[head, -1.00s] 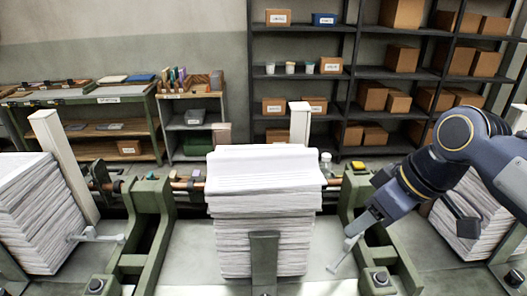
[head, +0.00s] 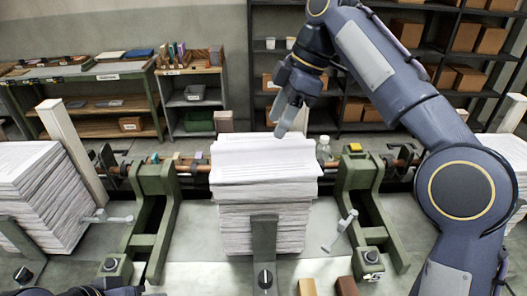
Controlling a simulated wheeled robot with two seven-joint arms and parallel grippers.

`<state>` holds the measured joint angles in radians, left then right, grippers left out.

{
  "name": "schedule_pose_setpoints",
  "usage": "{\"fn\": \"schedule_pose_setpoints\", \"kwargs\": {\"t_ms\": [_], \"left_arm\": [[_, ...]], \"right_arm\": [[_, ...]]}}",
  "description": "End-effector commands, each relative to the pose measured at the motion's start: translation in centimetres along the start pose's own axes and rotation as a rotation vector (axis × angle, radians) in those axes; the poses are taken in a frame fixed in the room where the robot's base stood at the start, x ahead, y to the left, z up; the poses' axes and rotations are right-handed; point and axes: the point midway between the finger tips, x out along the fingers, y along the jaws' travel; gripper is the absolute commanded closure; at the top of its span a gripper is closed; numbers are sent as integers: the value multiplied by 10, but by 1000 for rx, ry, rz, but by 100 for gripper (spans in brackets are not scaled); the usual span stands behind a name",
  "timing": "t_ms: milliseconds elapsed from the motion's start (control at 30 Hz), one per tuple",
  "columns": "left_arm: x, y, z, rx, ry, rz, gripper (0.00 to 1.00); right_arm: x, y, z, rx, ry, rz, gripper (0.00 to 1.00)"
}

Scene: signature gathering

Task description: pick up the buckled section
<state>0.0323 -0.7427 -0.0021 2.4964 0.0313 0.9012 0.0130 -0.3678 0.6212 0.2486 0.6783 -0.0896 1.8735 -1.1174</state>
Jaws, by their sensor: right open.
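The paper stack (head: 262,228) stands in the middle, between green clamp frames. Its top section (head: 255,172) looks uneven and sits slightly offset from the sheets below, with its back part raised; this looks like the buckled section. My right gripper (head: 287,120) is over the back right of this top section, fingers pointing down. It is open with nothing seen in it. Whether the fingertips touch the paper cannot be told. My left gripper is not in view; only a dark part of my own shows at the bottom left.
A second paper stack (head: 38,195) stands at the left by a white post (head: 72,150). Green frames (head: 158,215) flank the middle stack, and a dark upright stop (head: 265,245) stands before it. A small bottle (head: 324,149) is behind it at the right. Shelves line the back.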

Motion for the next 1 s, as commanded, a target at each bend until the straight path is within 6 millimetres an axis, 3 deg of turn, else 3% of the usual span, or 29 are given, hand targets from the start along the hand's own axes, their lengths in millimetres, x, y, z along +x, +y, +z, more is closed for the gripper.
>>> {"fn": "schedule_pose_setpoints", "kwargs": {"t_ms": [167, 500, 800, 1000], "left_arm": [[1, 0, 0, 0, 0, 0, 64], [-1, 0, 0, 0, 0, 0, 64], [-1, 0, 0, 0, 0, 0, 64], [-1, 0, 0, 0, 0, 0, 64]], "right_arm": [[11, -1, 2, 2, 0, 0, 52], [53, -2, 7, 4, 0, 1, 52], [58, -2, 7, 4, 2, 4, 52], [58, -2, 6, 4, 2, 4, 78]]}}
